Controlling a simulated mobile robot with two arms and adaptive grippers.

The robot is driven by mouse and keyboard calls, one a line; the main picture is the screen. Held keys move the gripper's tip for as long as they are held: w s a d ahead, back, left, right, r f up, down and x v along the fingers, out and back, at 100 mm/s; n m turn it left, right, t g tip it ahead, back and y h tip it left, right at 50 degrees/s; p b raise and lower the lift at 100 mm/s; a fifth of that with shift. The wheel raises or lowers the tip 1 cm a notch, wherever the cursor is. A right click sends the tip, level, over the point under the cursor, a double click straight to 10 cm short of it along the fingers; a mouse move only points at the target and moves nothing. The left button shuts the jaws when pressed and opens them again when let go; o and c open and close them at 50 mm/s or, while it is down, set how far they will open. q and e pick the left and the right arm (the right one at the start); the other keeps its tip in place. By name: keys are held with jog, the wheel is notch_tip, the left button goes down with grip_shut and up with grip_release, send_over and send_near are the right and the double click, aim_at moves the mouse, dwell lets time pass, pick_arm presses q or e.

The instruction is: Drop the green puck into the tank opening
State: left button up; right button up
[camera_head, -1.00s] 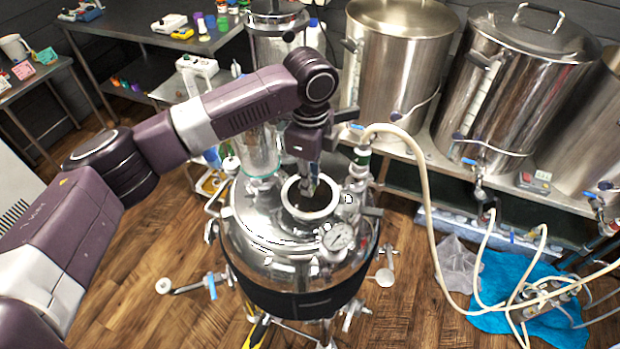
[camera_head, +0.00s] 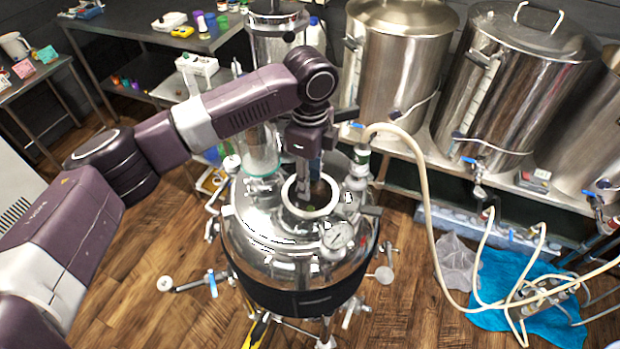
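The steel tank (camera_head: 262,222) stands in the middle with a round opening (camera_head: 335,200) in its lid. My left gripper (camera_head: 309,178) points down just above the opening, its fingers seeming apart with nothing seen between them. A small greenish patch (camera_head: 310,207) shows low inside the dark opening, below the fingers. It looks like the green puck, but it is too small and dim to be sure. My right gripper is not in view.
A pressure gauge (camera_head: 338,236) and valve fittings stand up around the opening. Large steel kettles (camera_head: 395,70) are on a shelf behind. A pale hose (camera_head: 430,210) arches down on the right toward a blue cloth (camera_head: 515,300) on the floor.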

pick_arm(q)
notch_tip(320, 180, up, 12)
jog(key=shift+f, duration=0.15)
dwell(0.7)
